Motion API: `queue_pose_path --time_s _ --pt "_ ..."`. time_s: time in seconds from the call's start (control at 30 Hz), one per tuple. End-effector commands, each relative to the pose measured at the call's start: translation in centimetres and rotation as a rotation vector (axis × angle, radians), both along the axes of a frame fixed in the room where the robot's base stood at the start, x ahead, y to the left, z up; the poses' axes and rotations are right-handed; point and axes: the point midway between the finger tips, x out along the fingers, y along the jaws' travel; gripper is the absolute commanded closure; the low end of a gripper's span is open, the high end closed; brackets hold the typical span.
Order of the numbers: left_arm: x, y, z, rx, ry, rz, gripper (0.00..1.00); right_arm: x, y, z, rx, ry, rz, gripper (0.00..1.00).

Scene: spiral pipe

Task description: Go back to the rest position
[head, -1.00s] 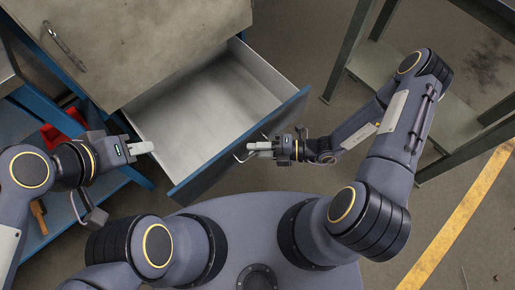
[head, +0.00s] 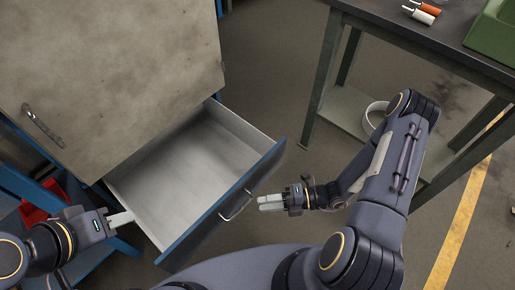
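My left gripper (head: 121,219) is at the lower left, beside the left front corner of an open drawer (head: 222,222). Its pale fingers overlap in this view, so I cannot tell whether they are apart; nothing shows in them. My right gripper (head: 268,203) is just right of the drawer front and points left. Its two pale fingers lie close together, with nothing seen between them. It is apart from the drawer's metal handle (head: 236,206). The drawer is pulled out and its visible inside is empty.
A grey cabinet door (head: 110,75) with a handle stands above the drawer. A dark workbench (head: 440,40) at the upper right holds a green crate (head: 495,32) and orange and white items (head: 424,13). A red bin (head: 42,200) is at left. A yellow line (head: 460,225) crosses the floor.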

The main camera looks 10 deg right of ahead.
Motion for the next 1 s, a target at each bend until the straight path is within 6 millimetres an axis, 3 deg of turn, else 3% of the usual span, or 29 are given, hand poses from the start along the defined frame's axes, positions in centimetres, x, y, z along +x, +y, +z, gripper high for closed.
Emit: queue_pose_path --time_s 0.23,0.37,0.63,0.8,1.0 --pt "0.0 0.0 0.0 0.0 0.0 0.0 0.64 0.1 -0.1 0.4 -0.01 -0.024 0.011 0.68" --pt "0.0 0.0 0.0 0.0 0.0 0.0 0.64 0.7 -0.9 2.7 -0.078 -0.198 0.091 0.68" --pt "0.0 0.0 0.0 0.0 0.0 0.0 0.64 0.4 -3.1 12.0 -0.349 -0.964 0.497 0.68" --pt "0.0 0.0 0.0 0.0 0.0 0.0 0.64 -1.2 -4.1 17.1 -0.501 -1.457 0.806 0.68" --pt "0.0 0.0 0.0 0.0 0.0 0.0 0.64 -3.6 -5.4 21.8 -0.665 -1.997 1.219 0.68"
